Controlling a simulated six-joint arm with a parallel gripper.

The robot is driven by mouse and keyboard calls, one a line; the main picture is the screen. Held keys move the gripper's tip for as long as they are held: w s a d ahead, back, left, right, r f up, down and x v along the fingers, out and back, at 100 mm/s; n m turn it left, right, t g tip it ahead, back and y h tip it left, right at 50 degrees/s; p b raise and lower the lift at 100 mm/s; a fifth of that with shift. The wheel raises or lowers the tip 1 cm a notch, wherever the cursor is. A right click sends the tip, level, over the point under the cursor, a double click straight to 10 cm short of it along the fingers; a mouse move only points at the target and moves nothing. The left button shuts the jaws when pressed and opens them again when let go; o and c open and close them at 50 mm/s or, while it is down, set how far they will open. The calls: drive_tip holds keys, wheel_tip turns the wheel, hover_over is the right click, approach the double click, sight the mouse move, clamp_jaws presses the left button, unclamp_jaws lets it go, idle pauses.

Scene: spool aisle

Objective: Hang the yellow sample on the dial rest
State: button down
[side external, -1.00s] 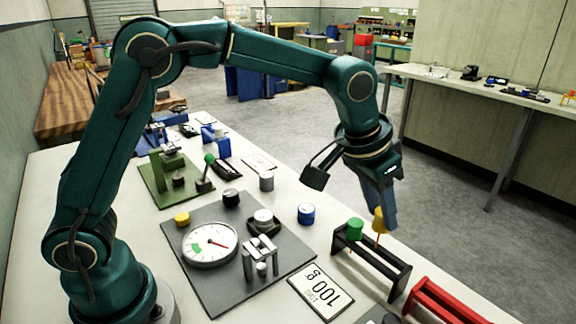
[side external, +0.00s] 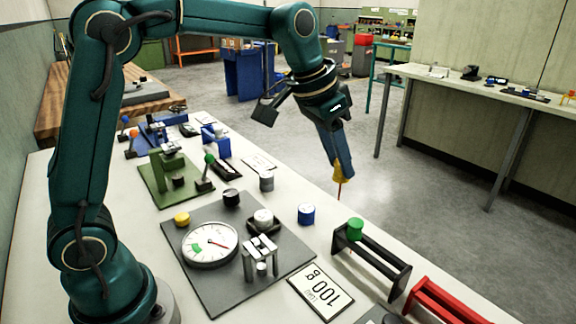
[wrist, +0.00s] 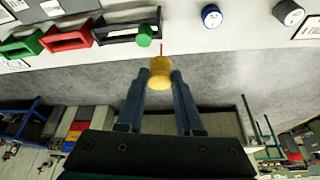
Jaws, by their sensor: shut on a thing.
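The yellow sample (side external: 340,174) is a yellow block with a thin reddish pin pointing down. My gripper (side external: 341,167) is shut on it and holds it in the air past the table's far edge. In the wrist view the sample (wrist: 160,67) sits between my two fingertips (wrist: 160,76). A white dial gauge (side external: 209,244) with a red needle and a green sector lies on a grey plate (side external: 205,285). Beside it stands a small metal forked stand (side external: 259,250), which appears to be the dial rest; my gripper is well away from it.
A black rack (side external: 375,262) holds a green sample (side external: 355,229); a red rack (side external: 445,303) is beside it. A green fixture (side external: 172,175) stands farther back.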

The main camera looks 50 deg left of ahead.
drive_tip(key=shift+s+f+n, duration=0.15)
drive_tip(key=shift+n, duration=0.25)
drive_tip(key=shift+s+a+f+n+y, duration=0.5)
drive_tip(key=shift+s+f+n, duration=0.3)
drive_tip(key=shift+s, duration=1.55)
drive_tip(key=shift+s+a+f+n+y, duration=0.3)
drive_tip(key=shift+s+a+f+n, duration=0.45)
drive_tip(key=shift+s, duration=1.6)
drive_tip(key=shift+s+a+f+n+y, duration=0.45)
drive_tip(key=shift+s+n, duration=0.6)
drive_tip(key=shift+s, duration=1.3)
drive_tip(key=shift+d+f, duration=0.1)
drive_tip(key=shift+f, duration=0.1)
drive_tip(key=shift+f, duration=2.4)
drive_tip(key=shift+c, duration=2.4)
unclamp_jaws()
